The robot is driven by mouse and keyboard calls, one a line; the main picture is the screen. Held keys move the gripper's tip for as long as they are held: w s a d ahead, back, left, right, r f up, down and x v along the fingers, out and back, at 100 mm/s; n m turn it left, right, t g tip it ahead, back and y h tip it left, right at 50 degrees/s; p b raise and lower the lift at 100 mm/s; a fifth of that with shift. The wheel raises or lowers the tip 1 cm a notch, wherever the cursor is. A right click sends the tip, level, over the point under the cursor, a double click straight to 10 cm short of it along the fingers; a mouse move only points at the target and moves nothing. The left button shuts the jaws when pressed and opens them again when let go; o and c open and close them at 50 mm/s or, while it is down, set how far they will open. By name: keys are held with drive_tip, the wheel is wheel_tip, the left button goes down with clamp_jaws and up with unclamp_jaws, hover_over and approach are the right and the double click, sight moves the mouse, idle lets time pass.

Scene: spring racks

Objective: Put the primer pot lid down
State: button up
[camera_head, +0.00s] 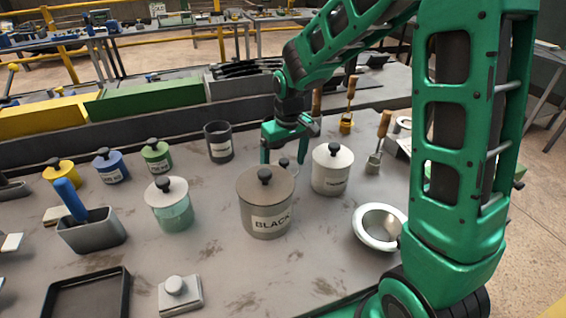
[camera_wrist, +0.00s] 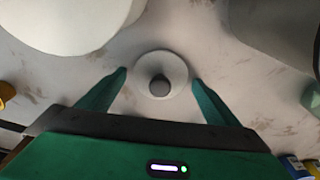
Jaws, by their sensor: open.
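The primer pot lid, a pale round lid with a dark knob, shows in the wrist view (camera_wrist: 174,66) and appears to lie flat on the bench. In the head view, only its dark knob and a bit of it (camera_head: 284,164) show, behind the BLACK pot. My gripper (camera_head: 284,152) is low over the lid, pointing down. In the wrist view, its open fingers (camera_wrist: 160,77) stand on either side of the lid with gaps to it. A dark grey pot without a lid (camera_head: 219,148) stands left of my gripper; its label is too small to read.
A pot with a teal band (camera_head: 173,211), small coloured pots, a white-rimmed bowl (camera_head: 361,234) and upright wooden-handled brushes (camera_head: 378,150) stand around. Clear bench lies front centre.

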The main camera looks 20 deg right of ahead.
sight(287, 163)
wheel_tip(287, 163, up, 12)
drive_tip(key=s, duration=0.1)
drive_tip(key=shift+m, duration=0.9)
drive_tip(key=s+d, duration=0.3)
drive_tip(key=d, duration=0.1)
drive_tip(key=s+d, duration=0.2)
drive_tip(key=shift+s+d+r, duration=0.2)
drive_tip(key=shift+s+r, duration=0.1)
drive_tip(key=s+d+f+m, duration=0.1)
drive_tip(key=s+d+m, duration=0.1)
drive_tip(key=s, duration=0.6)
drive_tip(key=s+d+f+m+g, duration=0.1)
drive_tip(key=s+d+m, duration=0.1)
drive_tip(key=s+d, duration=0.3)
drive_tip(key=s+d+f+m, duration=0.2)
drive_tip(key=s+d+m, duration=0.1)
drive_tip(key=s, duration=0.9)
drive_tip(key=shift+d, duration=0.5)
drive_tip(key=shift+w+f+g, duration=0.25)
drive_tip(key=shift+w+g, duration=0.05)
drive_tip(key=shift+w, duration=0.4)
